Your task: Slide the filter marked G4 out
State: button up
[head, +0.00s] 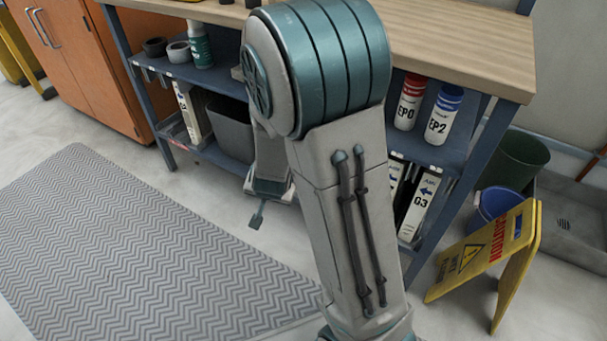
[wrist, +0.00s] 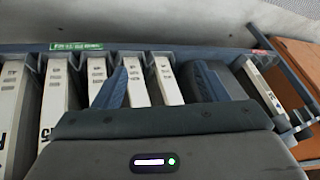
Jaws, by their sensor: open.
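The filter marked G4 cannot be picked out, as no label reading G4 is legible. In the wrist view several white filters stand in a row on the shelf; two pale ones, a left one (wrist: 136,82) and a right one (wrist: 167,82), lie between my fingers as seen. My gripper (wrist: 161,72) is open and appears empty; its body hides the lower parts of the filters. In the head view my gripper (head: 258,212) shows partly beside my arm, in front of the lower shelf. My arm hides most of the filter row there; a filter with a 3 in its mark (head: 415,212) shows at right.
A dark grey bin (head: 231,130) and another white filter (head: 187,112) stand on the lower shelf at left. Bottles marked EP0 (head: 409,102) and EP2 (head: 443,113) stand above. A yellow caution sign (head: 485,250) is at right. The grey mat (head: 130,255) in front is clear.

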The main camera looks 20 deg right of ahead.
jog(key=w+d+f+m+t+h+b, duration=0.1)
jog(key=w+d+f+h, duration=0.2)
jog(key=d, duration=0.4)
jog(key=w+d+f+m+h+b, duration=0.1)
jog(key=w+d+f+h, duration=0.2)
jog(key=d, duration=0.5)
jog(key=w+d+f+m+t+h+b, duration=0.1)
jog(key=w+d+f+h+b, duration=0.1)
jog(key=d, duration=0.6)
jog(key=shift+w+d+f+m+t+h, duration=0.25)
jog(key=shift+w+f+h, duration=0.2)
jog(key=shift+w+h, duration=0.85)
jog(key=shift+c, duration=0.3)
jog(key=shift+d+r, duration=0.1)
grip_shut()
